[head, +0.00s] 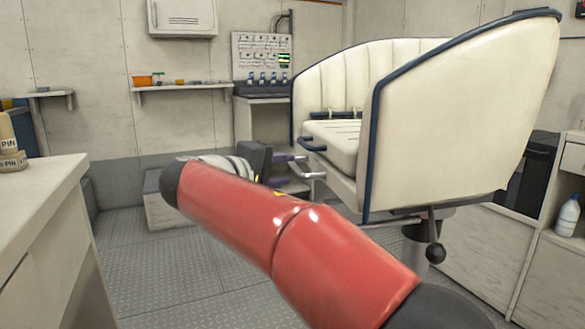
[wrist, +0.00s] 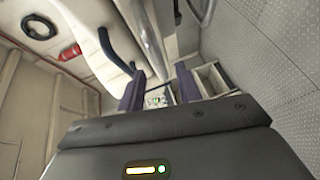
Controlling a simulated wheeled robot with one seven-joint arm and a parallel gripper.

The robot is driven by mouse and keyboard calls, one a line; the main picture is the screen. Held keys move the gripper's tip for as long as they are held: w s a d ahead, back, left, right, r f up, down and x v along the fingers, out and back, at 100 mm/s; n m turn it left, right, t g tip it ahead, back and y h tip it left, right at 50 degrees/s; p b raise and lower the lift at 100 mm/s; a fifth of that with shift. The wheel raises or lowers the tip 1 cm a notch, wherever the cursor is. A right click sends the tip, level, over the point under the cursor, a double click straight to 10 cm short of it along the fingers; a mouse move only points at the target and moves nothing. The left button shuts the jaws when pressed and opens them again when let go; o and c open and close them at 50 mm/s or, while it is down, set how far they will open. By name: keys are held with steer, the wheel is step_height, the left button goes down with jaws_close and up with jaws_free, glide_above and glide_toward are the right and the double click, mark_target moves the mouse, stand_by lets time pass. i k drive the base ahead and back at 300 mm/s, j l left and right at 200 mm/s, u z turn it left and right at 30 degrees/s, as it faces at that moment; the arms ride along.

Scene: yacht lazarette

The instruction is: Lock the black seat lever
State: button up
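The white seat (head: 455,120) with dark blue trim stands on a pedestal at the right of the head view. Under its right side a thin rod ends in a black ball knob (head: 435,253), which I take for the black seat lever. I cannot pick out the lever for certain in the wrist view. My gripper (wrist: 160,88) shows two dark purple fingers set apart in the wrist view, with nothing held between them. In the head view my gripper is partly hidden behind my red arm, left of the seat and well away from the knob.
A white counter (head: 45,205) stands at the left. Cabinets (head: 480,235) and a white bottle (head: 568,215) are at the right. A wall shelf (head: 180,87) is behind. Patterned metal floor (head: 150,265) is clear left of my arm. The wrist view shows a red extinguisher (wrist: 70,52).

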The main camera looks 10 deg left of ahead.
mark_target(436, 254)
steer(key=k+l, duration=0.85)
